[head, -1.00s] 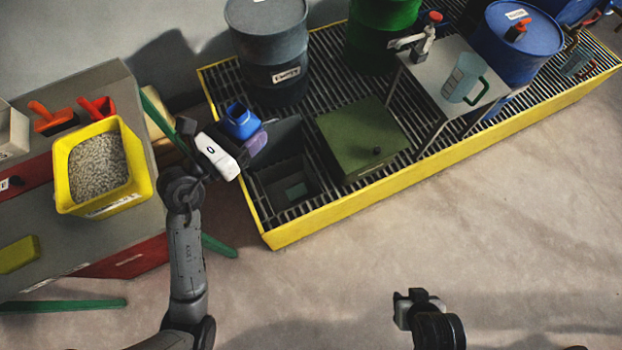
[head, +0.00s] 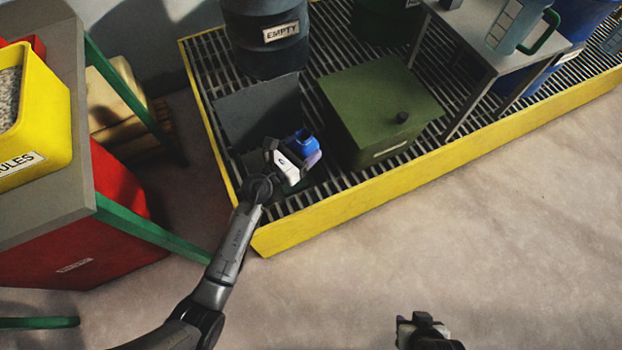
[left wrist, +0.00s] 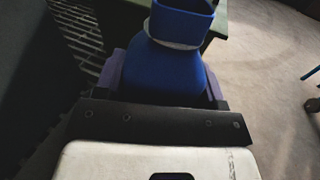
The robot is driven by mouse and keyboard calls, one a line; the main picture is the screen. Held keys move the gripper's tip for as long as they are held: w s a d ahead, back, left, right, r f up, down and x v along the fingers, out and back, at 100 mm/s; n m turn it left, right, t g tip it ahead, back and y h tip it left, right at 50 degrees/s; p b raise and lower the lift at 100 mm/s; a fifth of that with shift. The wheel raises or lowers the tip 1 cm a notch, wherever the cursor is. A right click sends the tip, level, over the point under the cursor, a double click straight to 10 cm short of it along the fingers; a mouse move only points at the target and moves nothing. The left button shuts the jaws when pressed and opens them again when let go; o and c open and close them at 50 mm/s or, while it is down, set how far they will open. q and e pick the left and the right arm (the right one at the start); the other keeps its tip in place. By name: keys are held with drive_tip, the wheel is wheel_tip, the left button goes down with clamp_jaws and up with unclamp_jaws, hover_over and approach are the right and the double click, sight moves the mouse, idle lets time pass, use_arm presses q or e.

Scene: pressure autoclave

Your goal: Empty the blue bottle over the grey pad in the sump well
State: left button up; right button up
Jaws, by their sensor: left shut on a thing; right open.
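My left gripper (head: 300,158) is shut on the blue bottle (head: 301,141), around its body with purple finger pads. The bottle has a wide open neck, looks roughly upright in the head view, and also fills the middle of the left wrist view (left wrist: 175,68). Gripper and bottle are above the sump well (head: 270,156), an opening in the grating. They cover most of it, and the grey pad inside is largely hidden. A dark raised flap (head: 258,108) stands behind the well. My right gripper (head: 420,323) is open and empty over the floor.
A green box with a knob (head: 375,95) stands just right of the well. A dark drum labelled EMPTY (head: 265,40) is behind. The yellow sump edge (head: 400,182) runs in front. A bench with a yellow bin (head: 35,135) is left. The floor at right is clear.

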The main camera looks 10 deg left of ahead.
use_arm(q)
wheel_tip(320, 180, down, 13)
drive_tip(key=w+d+b, duration=0.1)
drive_tip(key=b, duration=0.5)
drive_tip(key=shift+w+d+f+n+t+y, duration=0.2)
drive_tip(key=shift+w+n+t+y, duration=0.1)
drive_tip(key=shift+y, duration=0.1)
use_arm(e)
wheel_tip(320, 180, down, 8)
drive_tip(key=shift+a, duration=0.15)
use_arm(q)
drive_tip(key=shift+r, duration=0.1)
use_arm(e)
drive_tip(key=shift+w+r, duration=0.1)
use_arm(q)
drive_tip(key=shift+a, duration=0.1)
